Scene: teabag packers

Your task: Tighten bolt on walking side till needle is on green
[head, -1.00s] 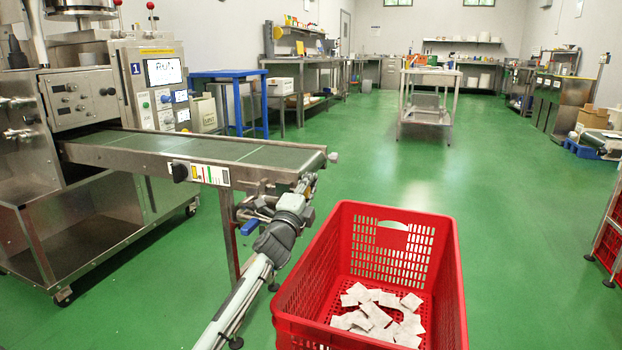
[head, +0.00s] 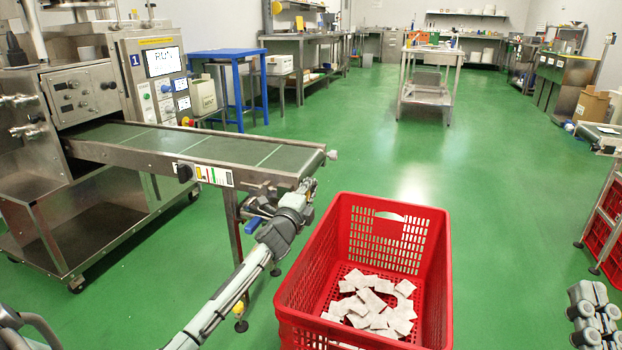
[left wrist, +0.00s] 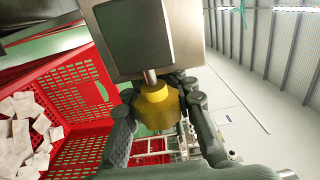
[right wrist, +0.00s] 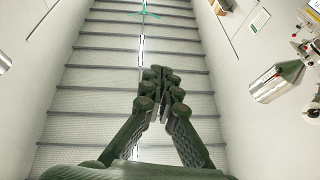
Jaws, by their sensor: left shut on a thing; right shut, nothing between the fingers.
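A yellow bolt head (left wrist: 155,94) on a short metal shaft shows in the left wrist view, at the end of the conveyor (head: 230,148). My left gripper (left wrist: 160,105) is shut around this bolt, with a finger on each side. In the head view my left gripper (head: 298,200) is at the conveyor's near right corner, and the bolt is hidden there. A gauge label (head: 214,176) with coloured marks is on the conveyor's side; its needle is too small to read. My right gripper (right wrist: 160,85) is shut and empty; it also shows at lower right in the head view (head: 594,298).
A red crate (head: 438,270) with several white teabags (head: 370,305) stands just right of my left arm. The packing machine (head: 85,95) with a lit screen (head: 163,61) is at left. Green floor is free behind the crate and to its right.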

